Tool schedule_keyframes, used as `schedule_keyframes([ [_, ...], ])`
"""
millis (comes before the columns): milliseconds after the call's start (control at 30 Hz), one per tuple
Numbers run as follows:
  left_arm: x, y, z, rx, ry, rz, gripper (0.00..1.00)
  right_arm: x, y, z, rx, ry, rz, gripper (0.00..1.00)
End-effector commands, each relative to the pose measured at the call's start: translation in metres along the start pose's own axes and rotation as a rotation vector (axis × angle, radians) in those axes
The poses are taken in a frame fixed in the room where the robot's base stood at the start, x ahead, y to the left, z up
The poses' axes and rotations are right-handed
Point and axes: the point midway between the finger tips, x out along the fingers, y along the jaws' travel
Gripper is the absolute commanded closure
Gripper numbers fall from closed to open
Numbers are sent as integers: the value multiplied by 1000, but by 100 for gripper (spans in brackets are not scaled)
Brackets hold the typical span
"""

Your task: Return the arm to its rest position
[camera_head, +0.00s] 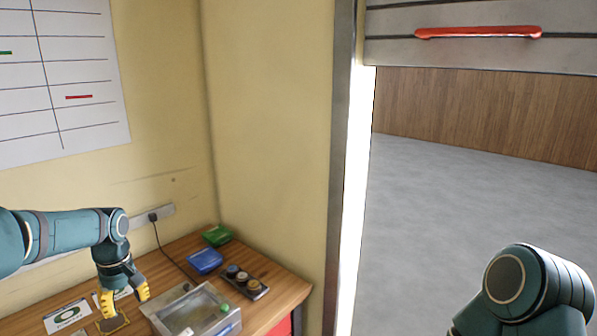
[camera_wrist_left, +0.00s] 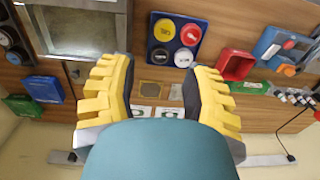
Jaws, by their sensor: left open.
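My left gripper (camera_head: 123,295) shows at the lower left of the head view, pointing down over the wooden table. In the left wrist view my left gripper (camera_wrist_left: 160,85) has its two yellow fingers spread wide with nothing between them. Below and between them a small brown square plate (camera_wrist_left: 154,86) lies on the table; it also shows in the head view (camera_head: 112,323), close to the gripper. My right arm shows only as a teal link at the lower right of the head view. Its gripper is out of view.
The wooden table (camera_head: 279,279) holds a clear-lidded box (camera_head: 190,316), blue (camera_head: 205,261) and green (camera_head: 217,235) boxes, and a dark tray with round knobs (camera_head: 245,281). A panel of coloured discs (camera_wrist_left: 176,40) and a red bin (camera_wrist_left: 234,65) lie near the fingers. Open floor (camera_head: 450,200) is at right.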

Motion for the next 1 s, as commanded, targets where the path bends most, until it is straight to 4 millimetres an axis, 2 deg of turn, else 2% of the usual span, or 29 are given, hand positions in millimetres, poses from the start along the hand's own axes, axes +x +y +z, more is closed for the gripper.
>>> schedule_keyframes([
  [100, 53, 25, 24, 101, -30, 47, 52, 12, 4, 3, -2, -4, 0, 53],
  [167, 81, 39, 40, 157, -43, 81, 52, 17, 6, 5, -2, -7, 0, 53],
  [267, 130, 59, 72, 253, -66, 141, 52, 27, 10, 8, -4, -12, 1, 53],
  [433, 216, 85, 146, 408, -100, 253, 52, 46, 17, 14, -7, -23, 1, 53],
  [600, 295, 88, 233, 541, -110, 351, 52, 68, 25, 22, -10, -35, 2, 53],
  [700, 330, 77, 280, 602, -98, 387, 52, 80, 29, 26, -12, -41, 3, 53],
  [800, 352, 63, 315, 651, -77, 403, 52, 88, 32, 29, -14, -46, 3, 53],
  [900, 365, 49, 337, 684, -58, 407, 52, 94, 34, 31, -15, -50, 4, 53],
  [1000, 370, 42, 348, 703, -43, 407, 52, 96, 35, 32, -16, -52, 4, 53],
])
